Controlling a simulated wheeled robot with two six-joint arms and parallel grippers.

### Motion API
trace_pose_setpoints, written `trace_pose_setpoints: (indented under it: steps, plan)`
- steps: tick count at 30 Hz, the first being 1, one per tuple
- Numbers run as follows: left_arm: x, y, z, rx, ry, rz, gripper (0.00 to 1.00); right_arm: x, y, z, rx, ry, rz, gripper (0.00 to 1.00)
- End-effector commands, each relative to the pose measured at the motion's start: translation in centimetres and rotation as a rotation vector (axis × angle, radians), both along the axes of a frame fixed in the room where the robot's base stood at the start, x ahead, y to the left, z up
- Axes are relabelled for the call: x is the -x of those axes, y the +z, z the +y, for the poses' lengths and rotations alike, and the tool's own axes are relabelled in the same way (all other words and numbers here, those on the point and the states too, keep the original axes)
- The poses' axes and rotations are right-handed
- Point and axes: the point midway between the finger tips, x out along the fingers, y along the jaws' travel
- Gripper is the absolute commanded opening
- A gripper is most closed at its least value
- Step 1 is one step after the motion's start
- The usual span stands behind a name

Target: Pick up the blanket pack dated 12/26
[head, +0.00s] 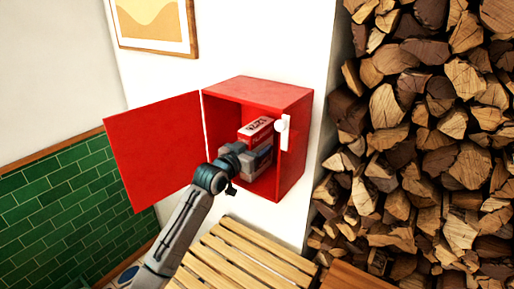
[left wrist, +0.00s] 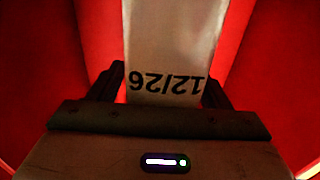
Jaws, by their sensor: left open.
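The blanket pack (head: 256,130), red with a white label, stands inside the open red wall cabinet (head: 262,88). In the left wrist view the pack (left wrist: 168,50) shows a pale face with 12/26 printed on it, upside down. My left gripper (head: 258,158) reaches into the cabinet at the pack. Its jaws (left wrist: 163,88) are open, with one dark finger on each side of the pack. I cannot tell whether the fingers touch it. The pack's lower part is hidden behind the gripper. My right gripper is not in view.
The cabinet door (head: 155,150) hangs wide open to the left. A slatted wooden bench (head: 240,255) is below. Stacked firewood (head: 430,140) fills the right side. The red side walls are close around the gripper.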

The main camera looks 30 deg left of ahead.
Motion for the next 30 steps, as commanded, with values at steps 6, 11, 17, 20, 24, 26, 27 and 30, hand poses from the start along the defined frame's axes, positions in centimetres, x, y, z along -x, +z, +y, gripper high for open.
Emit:
trace_pose_setpoints:
  steps: [6,11,17,20,24,26,27,30]
  plan:
    - [0.0,0.0,0.0,0.0,0.0,0.0,0.4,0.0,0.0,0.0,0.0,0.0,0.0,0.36]
    - [0.0,0.0,0.0,0.0,0.0,0.001,0.08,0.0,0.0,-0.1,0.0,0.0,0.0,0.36]
    - [0.1,0.1,0.0,0.0,0.0,-0.003,0.04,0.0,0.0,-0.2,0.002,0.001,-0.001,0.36]
    - [0.0,0.2,0.0,-0.001,0.0,-0.003,0.04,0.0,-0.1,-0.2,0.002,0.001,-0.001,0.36]
    - [0.0,0.9,0.0,-0.002,-0.001,-0.006,0.04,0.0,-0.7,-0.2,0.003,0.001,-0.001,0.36]
    - [0.0,1.4,0.0,-0.003,0.0,-0.006,0.04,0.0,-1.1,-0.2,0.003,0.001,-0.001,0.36]
    - [0.0,1.9,0.0,-0.003,0.0,-0.008,0.04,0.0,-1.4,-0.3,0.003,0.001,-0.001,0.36]
    - [0.0,3.4,0.0,-0.004,-0.001,-0.01,0.04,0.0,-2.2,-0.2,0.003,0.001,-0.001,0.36]
